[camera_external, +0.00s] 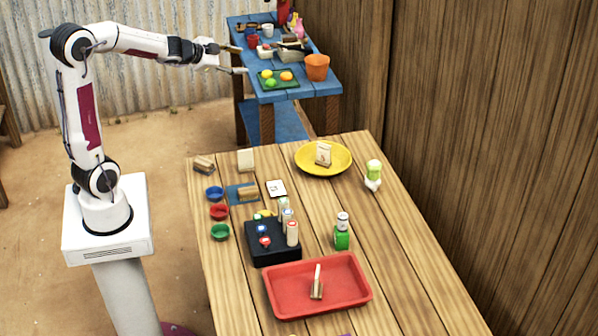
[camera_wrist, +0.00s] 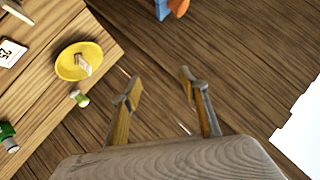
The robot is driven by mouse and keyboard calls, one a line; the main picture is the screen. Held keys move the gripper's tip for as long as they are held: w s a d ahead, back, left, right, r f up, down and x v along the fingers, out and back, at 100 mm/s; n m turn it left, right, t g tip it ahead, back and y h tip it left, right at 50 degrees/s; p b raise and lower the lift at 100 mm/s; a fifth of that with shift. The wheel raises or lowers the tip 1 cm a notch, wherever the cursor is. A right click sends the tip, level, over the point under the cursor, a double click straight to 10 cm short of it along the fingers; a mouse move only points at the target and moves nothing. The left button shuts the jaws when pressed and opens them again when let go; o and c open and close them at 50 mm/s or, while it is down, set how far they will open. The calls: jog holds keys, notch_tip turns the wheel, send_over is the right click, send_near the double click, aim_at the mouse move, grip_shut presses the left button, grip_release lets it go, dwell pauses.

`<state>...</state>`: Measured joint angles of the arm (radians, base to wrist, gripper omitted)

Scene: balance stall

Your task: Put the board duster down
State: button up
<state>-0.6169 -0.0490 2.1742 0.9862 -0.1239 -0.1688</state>
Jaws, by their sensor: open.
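My gripper (camera_external: 238,59) is open and empty, raised in the air in front of the blue table, well away from the wooden table. In the wrist view its two fingers (camera_wrist: 160,82) are spread with nothing between them. A wooden block with a dark layer (camera_external: 204,164), which may be the board duster, lies at the back left corner of the wooden table. I cannot tell for sure which is the duster.
The wooden table (camera_external: 400,262) holds a yellow plate (camera_external: 341,165), several small bowls, a black stand (camera_external: 272,255), a red tray (camera_external: 350,294) and bottles. The blue table (camera_external: 300,92) behind carries fruit and an orange bucket (camera_external: 317,67). A plank wall (camera_external: 480,120) stands at the right.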

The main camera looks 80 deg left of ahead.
jog(key=s+d+f+n+g+h, duration=0.1)
jog(key=s+d+f+g+h, duration=0.1)
jog(key=s+d, duration=1)
jog(key=s+d+f+n+g+h, duration=0.2)
jog(key=s+d+f+g+h, duration=0.1)
jog(key=s+d, duration=1)
jog(key=d+f+h, duration=0.1)
jog(key=d+f, duration=0.1)
jog(key=d, duration=0.3)
